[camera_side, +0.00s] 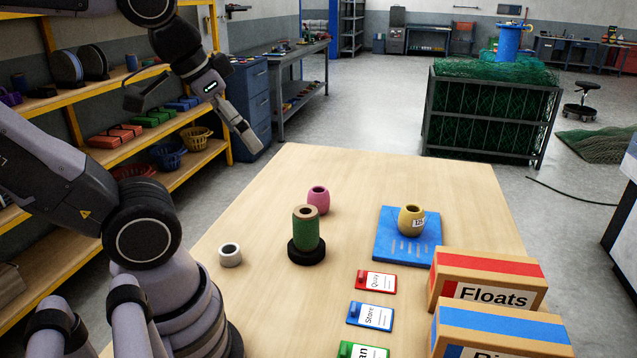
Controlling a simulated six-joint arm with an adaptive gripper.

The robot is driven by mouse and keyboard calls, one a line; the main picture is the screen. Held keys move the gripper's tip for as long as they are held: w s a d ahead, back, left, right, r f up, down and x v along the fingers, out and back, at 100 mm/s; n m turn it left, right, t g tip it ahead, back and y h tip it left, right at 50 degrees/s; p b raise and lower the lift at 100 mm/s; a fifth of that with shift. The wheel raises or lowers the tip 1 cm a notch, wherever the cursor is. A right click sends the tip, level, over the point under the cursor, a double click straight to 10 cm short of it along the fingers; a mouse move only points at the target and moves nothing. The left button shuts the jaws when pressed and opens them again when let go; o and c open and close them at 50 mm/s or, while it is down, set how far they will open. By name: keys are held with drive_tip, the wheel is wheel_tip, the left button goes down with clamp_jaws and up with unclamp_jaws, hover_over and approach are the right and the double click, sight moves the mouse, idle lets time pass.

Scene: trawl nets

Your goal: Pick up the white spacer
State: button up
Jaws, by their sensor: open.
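The white spacer (230,255) is a short, pale ring with a dark hole in its top. It stands upright at the left part of the wooden table, apart from the other items. My gripper (190,118) is up in the air at the upper left, beyond the table's far left edge and well above and behind the spacer. It is open, with one finger pointing down to the right and the other to the left, and nothing shows between them.
Right of the spacer, a green spool (306,228) stands on a black disc (306,252), with a pink float (318,199) behind. Coloured tags (376,281) and boxes (487,281) occupy the front right. The table's far part is clear.

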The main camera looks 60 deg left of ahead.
wheel_tip(320, 180, up, 5)
drive_tip(key=w+a+f+m+g+y, duration=0.1)
drive_tip(key=w+a+m+g+y, duration=0.35)
drive_tip(key=a+g, duration=0.4)
drive_tip(key=w+a+m+g+y, duration=0.45)
drive_tip(key=a+g, duration=0.25)
drive_tip(key=a, duration=0.3)
approach(223, 250)
drive_tip(key=shift+s+a+f, duration=0.2)
drive_tip(key=shift+s+a, duration=0.05)
drive_tip(key=shift+s, duration=0.35)
drive_tip(key=shift+s+a+f, duration=0.2)
drive_tip(key=shift+s+a, duration=0.05)
drive_tip(key=shift+s, duration=0.3)
drive_tip(key=x, duration=0.5)
drive_tip(key=shift+a+f, duration=0.2)
drive_tip(key=shift+a, duration=0.2)
